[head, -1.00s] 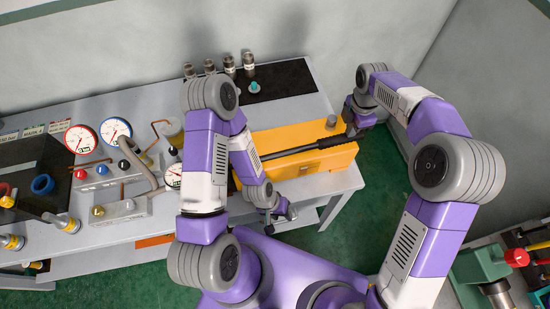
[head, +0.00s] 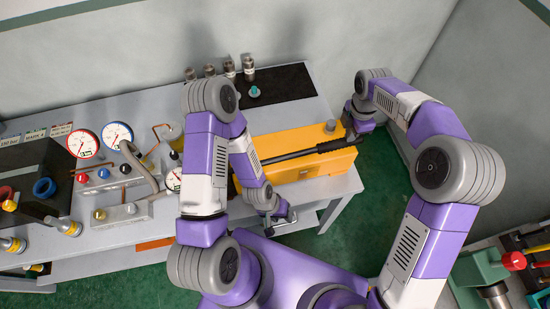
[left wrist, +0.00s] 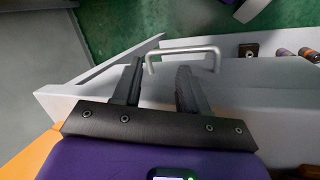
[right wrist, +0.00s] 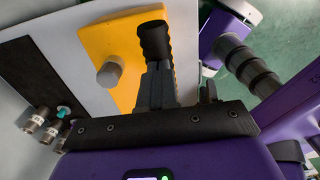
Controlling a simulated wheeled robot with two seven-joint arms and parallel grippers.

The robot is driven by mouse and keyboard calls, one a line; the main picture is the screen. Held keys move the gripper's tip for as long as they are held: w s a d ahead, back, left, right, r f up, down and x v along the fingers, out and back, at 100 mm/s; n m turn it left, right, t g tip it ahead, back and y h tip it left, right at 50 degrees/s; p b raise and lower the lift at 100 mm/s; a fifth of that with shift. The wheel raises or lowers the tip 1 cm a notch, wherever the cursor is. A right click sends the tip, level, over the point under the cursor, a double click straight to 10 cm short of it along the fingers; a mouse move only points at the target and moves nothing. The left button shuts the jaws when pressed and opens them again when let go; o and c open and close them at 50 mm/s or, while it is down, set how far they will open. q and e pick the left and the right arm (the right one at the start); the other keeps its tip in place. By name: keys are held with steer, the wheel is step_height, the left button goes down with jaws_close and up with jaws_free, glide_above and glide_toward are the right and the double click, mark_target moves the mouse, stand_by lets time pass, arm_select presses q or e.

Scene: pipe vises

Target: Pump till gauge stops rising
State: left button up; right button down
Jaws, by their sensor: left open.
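The yellow pump body (head: 310,165) sits at the right end of the grey table. Its long black handle (head: 300,153) lies over it and slopes up to the right. My right gripper (head: 355,132) is at the handle's outer end. In the right wrist view the ribbed black grip (right wrist: 155,42) comes out from between my fingers (right wrist: 158,85), shut on it. A red-rimmed gauge (head: 83,144) and a blue-rimmed gauge (head: 117,135) stand left. A third gauge (head: 173,180) is partly hidden by my left arm. Their needles are too small to read. My left gripper (left wrist: 158,85) is open and empty.
A metal bar handle (left wrist: 183,50) on the table's side is just beyond my left fingertips. Several metal fittings (head: 228,68) stand at the back by a black mat (head: 285,82). A manifold with coloured knobs (head: 120,210) is left of my left arm.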

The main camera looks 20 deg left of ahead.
steer(key=r+p, duration=0.1)
steer(key=r, duration=0.1)
steer(key=r+p, duration=0.1)
steer(key=r, duration=0.1)
steer(key=shift+s+a+r+p, duration=0.2)
steer(key=shift+p, duration=0.1)
step_height(320, 180, up, 8)
steer(key=s+a+p, duration=0.1)
steer(key=p, duration=0.4)
steer(key=shift+a+f+p, duration=0.15)
steer(key=shift+a+p, duration=0.25)
